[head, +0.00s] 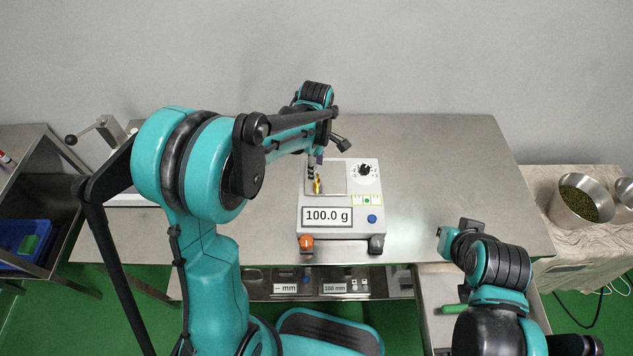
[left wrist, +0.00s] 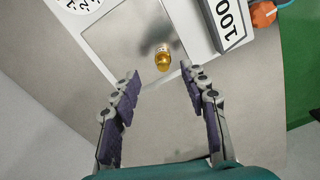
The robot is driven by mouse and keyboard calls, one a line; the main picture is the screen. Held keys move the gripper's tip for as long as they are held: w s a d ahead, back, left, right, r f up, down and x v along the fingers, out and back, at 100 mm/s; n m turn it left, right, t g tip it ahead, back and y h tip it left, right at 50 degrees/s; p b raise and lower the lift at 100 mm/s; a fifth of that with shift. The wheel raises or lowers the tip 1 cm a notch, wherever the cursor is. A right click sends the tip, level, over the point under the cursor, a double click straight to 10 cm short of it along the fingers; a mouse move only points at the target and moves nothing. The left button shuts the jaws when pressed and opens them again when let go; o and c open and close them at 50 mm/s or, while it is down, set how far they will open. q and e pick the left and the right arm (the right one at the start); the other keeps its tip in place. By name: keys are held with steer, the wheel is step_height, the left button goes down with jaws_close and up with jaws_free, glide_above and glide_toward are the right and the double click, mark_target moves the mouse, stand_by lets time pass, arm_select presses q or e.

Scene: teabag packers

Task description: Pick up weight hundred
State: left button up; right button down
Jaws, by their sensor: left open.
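The brass weight (head: 317,186) stands on the scale's square metal pan (head: 334,172). The scale (head: 341,226) reads 100.0 g on its display. In the left wrist view the weight (left wrist: 163,60) is small and golden, on the pan (left wrist: 125,45), ahead of and between my left fingertips. My left gripper (head: 316,167) is over the pan beside the weight; in the left wrist view its purple-padded fingers (left wrist: 162,78) are open with nothing between them. My right gripper (head: 456,230) is at the table's right front, away from the scale; its fingers are not clear.
The steel table (head: 440,150) is clear to the right of the scale. A lever device (head: 108,132) stands at the table's left. A metal pot of green leaves (head: 578,202) is on the right side table. A blue bin (head: 25,240) is at the far left.

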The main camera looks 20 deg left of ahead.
arm_select(q)
steer(key=f, duration=0.1)
steer(key=f+b, duration=0.1)
steer(key=f, duration=0.2)
steer(key=shift+s+f, duration=0.1)
steer(key=shift+s, duration=0.15)
steer(key=shift+c, duration=0.7)
steer(key=shift+d, duration=0.1)
jaws_close()
steer(key=shift+r, duration=0.55)
steer(key=r, duration=0.1)
steer(key=r+p, duration=0.1)
steer(key=r, duration=0.2)
steer(key=shift+d+p, duration=0.3)
steer(key=shift+p, duration=0.1)
steer(key=d+r+p, duration=0.2)
steer(key=d+r, duration=0.4)
steer(key=d, duration=0.5)
steer(key=shift+s+p, duration=0.3)
steer(key=shift+p, duration=0.05)
